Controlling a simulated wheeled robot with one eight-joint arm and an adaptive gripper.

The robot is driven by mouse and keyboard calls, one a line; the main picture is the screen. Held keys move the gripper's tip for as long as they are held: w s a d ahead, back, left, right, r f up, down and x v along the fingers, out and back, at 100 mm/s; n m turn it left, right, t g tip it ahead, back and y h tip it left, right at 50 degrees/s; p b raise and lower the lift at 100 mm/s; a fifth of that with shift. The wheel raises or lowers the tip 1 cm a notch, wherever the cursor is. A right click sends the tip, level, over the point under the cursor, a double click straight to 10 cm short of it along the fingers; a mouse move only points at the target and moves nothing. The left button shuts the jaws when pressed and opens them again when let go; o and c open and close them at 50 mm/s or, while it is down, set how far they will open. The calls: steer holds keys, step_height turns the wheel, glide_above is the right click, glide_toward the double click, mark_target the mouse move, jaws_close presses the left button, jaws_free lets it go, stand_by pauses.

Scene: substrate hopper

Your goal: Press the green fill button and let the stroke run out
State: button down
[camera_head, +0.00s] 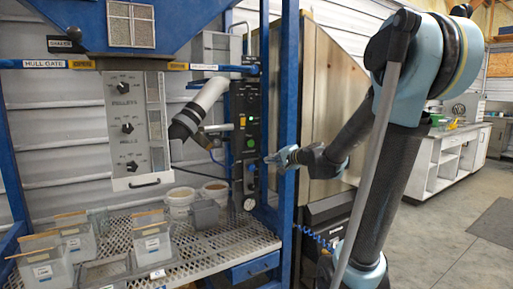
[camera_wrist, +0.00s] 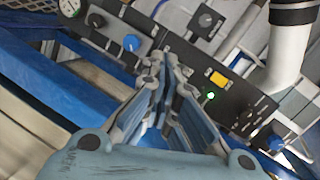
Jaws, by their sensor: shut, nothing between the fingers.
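The green fill button (camera_head: 251,143) is on the black control panel (camera_head: 250,185), below a yellow button (camera_head: 243,121) and above a blue knob (camera_head: 252,168). My gripper (camera_head: 270,159) points left at the panel from beside the blue post, a little below and right of the green button. It looks apart from the button, but the exact gap is unclear. In the wrist view my shut, empty fingers (camera_wrist: 168,75) cover part of the panel. The green button is not clearly visible there; a small lit green lamp (camera_wrist: 211,96) shows beside the yellow button (camera_wrist: 219,80).
A blue upright post (camera_head: 288,100) stands close to my gripper. White buckets (camera_head: 180,203) and grey bins (camera_head: 75,238) stand on the mesh shelf (camera_head: 225,235). A pressure gauge (camera_wrist: 69,6) is at the panel's lower end.

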mark_target(250, 143)
steer(key=w+r+m+t, duration=0.2)
steer(key=w+m+t, duration=0.1)
steer(key=w, duration=0.5)
steer(key=shift+w+r+m, duration=0.15)
steer(key=shift+r+m, duration=0.25)
steer(key=shift+m, duration=0.4)
steer(key=x, duration=1.4)
steer(key=shift+d+f, duration=0.1)
steer(key=shift+d, duration=0.05)
